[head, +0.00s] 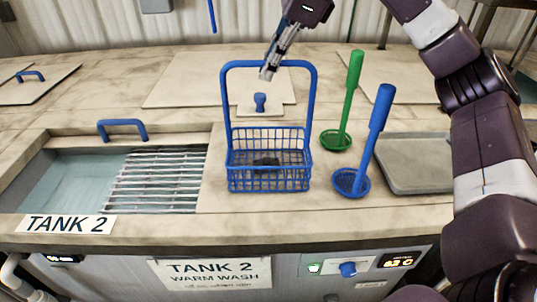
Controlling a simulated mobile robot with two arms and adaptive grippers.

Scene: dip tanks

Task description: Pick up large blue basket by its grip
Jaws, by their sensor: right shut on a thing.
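The large blue basket (268,181) is a wire basket with a tall blue arched handle. It stands upright on the counter, right of the tank opening, with a small dark thing visible inside it. My right gripper (267,72) comes down from above and is shut on the top bar of the handle, near its middle. The basket's base appears to be at counter level; any small gap under it cannot be told. My left gripper is not in view.
Tank 2 (50,178) with a metal rack (155,180) lies open at left. A green ladle (350,95) and a blue ladle (375,130) stand right of the basket. A grey tray (415,178) is further right. A lid with a blue knob (260,102) lies behind.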

